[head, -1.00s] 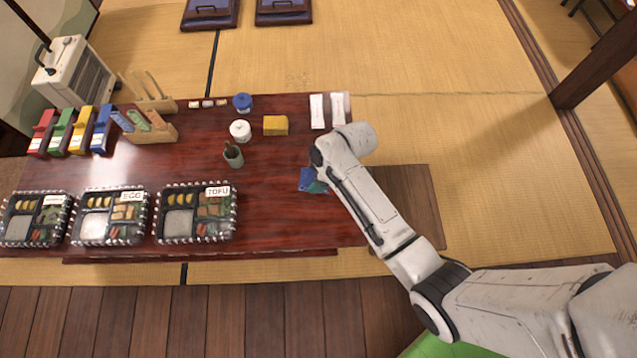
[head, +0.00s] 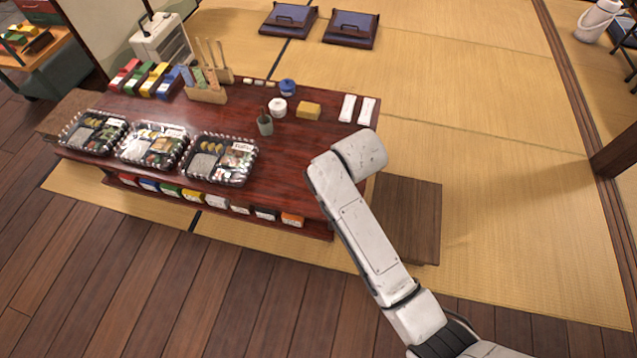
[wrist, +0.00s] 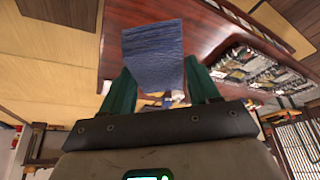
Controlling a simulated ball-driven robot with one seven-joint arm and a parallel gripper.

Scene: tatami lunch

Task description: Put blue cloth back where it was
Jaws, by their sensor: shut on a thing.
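The blue cloth (wrist: 153,52) shows in the wrist view as a creased, roughly square piece. My gripper (wrist: 158,82), with its dark green fingers, is shut on it and the cloth stands out beyond the fingertips. The dark red table (head: 285,170) lies behind the cloth in the wrist view; I cannot tell whether the cloth touches it. In the head view my forearm covers the table's right end and hides both gripper and cloth.
Several lunch boxes (head: 222,160) line the table's front. A grey-green cup (head: 265,126), white pot (head: 277,108), blue pot (head: 287,88), yellow block (head: 309,110) and white packets (head: 366,110) stand farther back. A brown wooden platform (head: 412,225) adjoins the right end. Open floor lies in front.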

